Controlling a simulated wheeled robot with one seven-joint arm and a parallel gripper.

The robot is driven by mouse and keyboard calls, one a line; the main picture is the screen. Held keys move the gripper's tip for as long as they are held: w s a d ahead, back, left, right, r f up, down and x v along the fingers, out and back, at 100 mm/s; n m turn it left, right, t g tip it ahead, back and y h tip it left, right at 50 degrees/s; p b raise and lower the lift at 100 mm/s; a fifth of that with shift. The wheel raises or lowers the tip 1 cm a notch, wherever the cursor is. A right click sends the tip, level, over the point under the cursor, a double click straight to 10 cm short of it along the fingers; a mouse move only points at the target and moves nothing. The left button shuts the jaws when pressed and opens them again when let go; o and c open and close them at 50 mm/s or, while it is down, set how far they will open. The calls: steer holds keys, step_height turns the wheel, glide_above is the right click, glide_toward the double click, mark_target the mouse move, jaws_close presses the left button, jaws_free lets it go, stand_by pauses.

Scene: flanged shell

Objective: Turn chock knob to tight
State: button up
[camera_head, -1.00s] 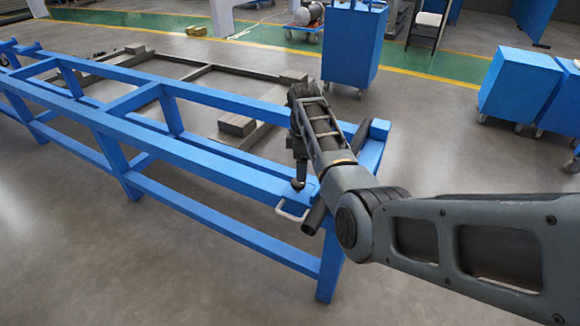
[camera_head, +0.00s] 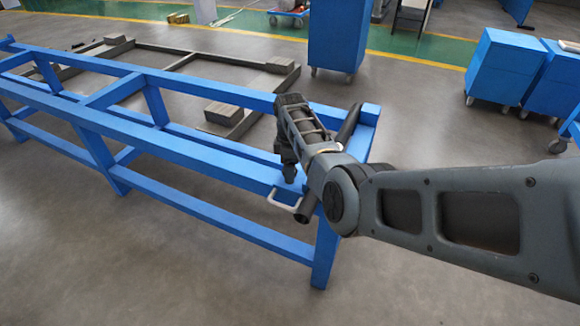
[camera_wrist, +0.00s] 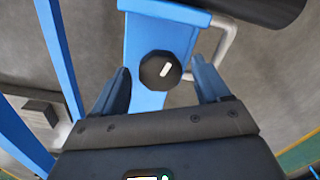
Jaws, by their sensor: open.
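My gripper (camera_wrist: 160,66) is open, with one blue finger to the left of the knob and one to the right. Gaps show on both sides, so the fingers look apart from it. In the head view my gripper (camera_head: 289,170) points down over the near rail by the right end of the blue frame (camera_head: 190,137); the knob cannot be told apart there.
A pale handle (camera_head: 285,202) sticks out beside the knob and also shows near the right finger (camera_wrist: 224,40). A dark tube (camera_head: 349,124) lies across the frame end. Blue cabinets (camera_head: 502,68) stand farther back. The floor in front is clear.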

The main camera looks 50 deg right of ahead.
steer(key=c, duration=1)
steer(key=shift+c, duration=0.2)
